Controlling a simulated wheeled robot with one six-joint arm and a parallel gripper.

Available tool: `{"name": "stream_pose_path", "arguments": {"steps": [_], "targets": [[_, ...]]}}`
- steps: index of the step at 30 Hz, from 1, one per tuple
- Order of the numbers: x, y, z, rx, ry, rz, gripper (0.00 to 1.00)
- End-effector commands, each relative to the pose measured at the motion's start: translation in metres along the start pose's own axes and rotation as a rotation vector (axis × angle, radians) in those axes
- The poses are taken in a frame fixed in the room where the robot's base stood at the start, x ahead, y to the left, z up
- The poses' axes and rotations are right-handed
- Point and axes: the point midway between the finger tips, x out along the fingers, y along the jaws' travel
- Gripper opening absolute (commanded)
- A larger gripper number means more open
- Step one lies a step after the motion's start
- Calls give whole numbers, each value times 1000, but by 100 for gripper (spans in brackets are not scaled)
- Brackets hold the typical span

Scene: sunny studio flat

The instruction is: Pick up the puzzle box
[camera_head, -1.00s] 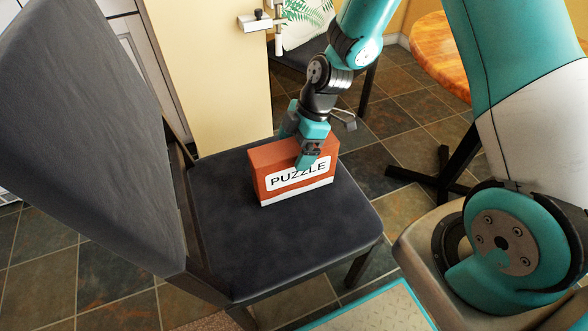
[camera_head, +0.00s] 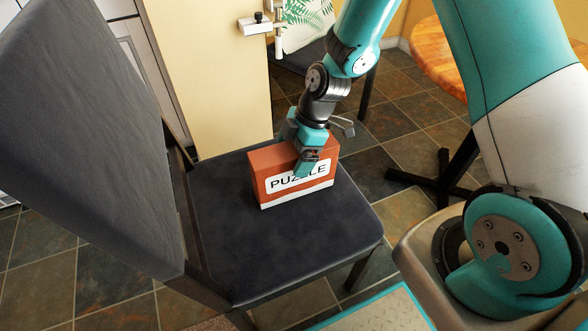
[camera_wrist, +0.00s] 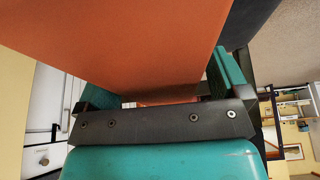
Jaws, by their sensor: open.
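The puzzle box (camera_head: 267,184) is orange-red with a white label reading PUZZLE and a white bottom edge. It stands upright on the dark seat of a chair (camera_head: 275,250). My gripper (camera_head: 304,160) is at the right part of the box, with one teal finger in front of its label face. In the wrist view the box (camera_wrist: 130,40) fills the upper middle, and the teal fingers of my gripper (camera_wrist: 165,90) stand apart at either side of it. The jaws are open around the box. The far finger is mostly hidden in the head view.
The chair's tall grey backrest (camera_head: 80,130) rises at the left. A round wooden table (camera_head: 445,60) with a black foot stands at the right. Another chair with a leaf-pattern cushion (camera_head: 305,22) is behind. The front of the seat is bare.

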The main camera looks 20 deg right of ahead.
Motion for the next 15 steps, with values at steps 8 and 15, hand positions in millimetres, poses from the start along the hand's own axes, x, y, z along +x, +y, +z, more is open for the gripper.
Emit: {"name": "stream_pose_path", "arguments": {"steps": [8, 15], "targets": [[0, 0, 0, 0, 0, 0, 43], [-1, 0, 0, -1, 1, 1, 0]]}}
